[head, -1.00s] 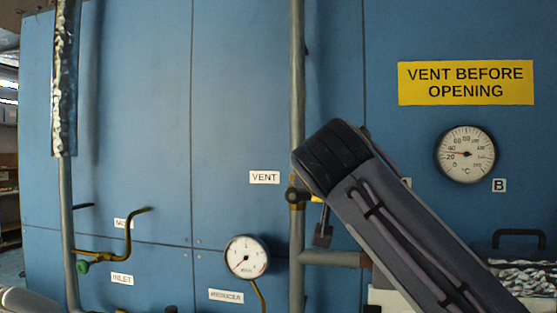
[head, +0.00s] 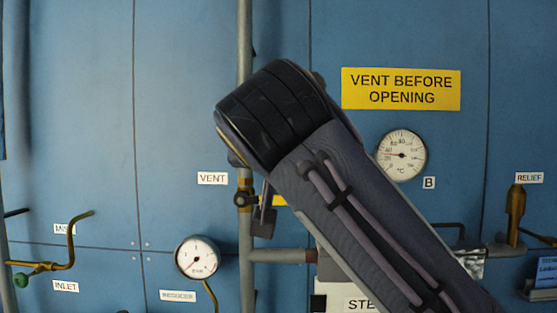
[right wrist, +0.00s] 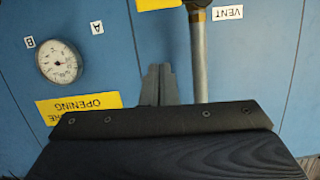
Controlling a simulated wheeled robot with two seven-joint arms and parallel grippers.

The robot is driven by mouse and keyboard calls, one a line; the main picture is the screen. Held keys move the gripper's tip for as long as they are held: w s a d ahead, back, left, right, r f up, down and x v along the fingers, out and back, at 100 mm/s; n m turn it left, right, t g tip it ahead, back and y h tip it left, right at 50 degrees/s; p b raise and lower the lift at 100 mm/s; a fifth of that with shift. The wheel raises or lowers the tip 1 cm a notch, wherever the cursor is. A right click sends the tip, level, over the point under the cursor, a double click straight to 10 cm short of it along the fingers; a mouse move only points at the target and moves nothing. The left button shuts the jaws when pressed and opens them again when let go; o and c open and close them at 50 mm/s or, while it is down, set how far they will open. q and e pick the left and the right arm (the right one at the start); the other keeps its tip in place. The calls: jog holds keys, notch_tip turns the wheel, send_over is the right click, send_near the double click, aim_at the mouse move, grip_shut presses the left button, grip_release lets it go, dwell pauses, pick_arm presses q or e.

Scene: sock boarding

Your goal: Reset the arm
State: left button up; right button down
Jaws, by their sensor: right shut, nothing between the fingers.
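My right arm (head: 345,205) reaches in from the lower right of the head view, in front of the blue panel. Its thick black joint (head: 275,115) stands between the VENT label and the yellow sign. My right gripper (right wrist: 160,68) shows in the right wrist view, its two grey fingers together and empty. It points toward the blue panel, beside the grey vertical pipe (right wrist: 199,65). I cannot tell the gap to the panel. In the head view the arm hides part of the panel and pipework. My left gripper is in neither current view.
The VENT valve (head: 244,199) sits on the vertical pipe (head: 246,80), close to my arm. A pressure gauge (head: 198,257), a temperature dial (head: 402,155), a brass inlet lever (head: 70,240) and a relief valve (head: 515,215) stand out from the panel (head: 185,100).

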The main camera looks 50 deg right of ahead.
jog(key=shift+a+f, duration=0.1)
dwell(0.5)
jog(key=w+a+f+n+g+y, duration=0.1)
jog(key=a+f+n+y, duration=0.25)
jog(key=f, duration=0.75)
jog(key=w+a+f+n+y, duration=0.1)
jog(key=a+f+n+y, duration=0.3)
jog(key=f, duration=0.7)
jog(key=s+a+f+g+y, duration=0.1)
jog(key=s+a+f+y, duration=0.1)
jog(key=f, duration=0.6)
jog(key=s+a+f+g+y, duration=0.1)
jog(key=s+a+f+y, duration=0.2)
jog(key=f, duration=0.6)
jog(key=s+a+f+n+g+y, duration=0.1)
jog(key=s+a+f+y, duration=0.1)
jog(key=f, duration=0.7)
jog(key=s+a, duration=0.1)
jog(key=s, duration=0.1)
jog(key=shift+s+a+y, duration=0.3)
jog(key=shift+a+y, duration=0.05)
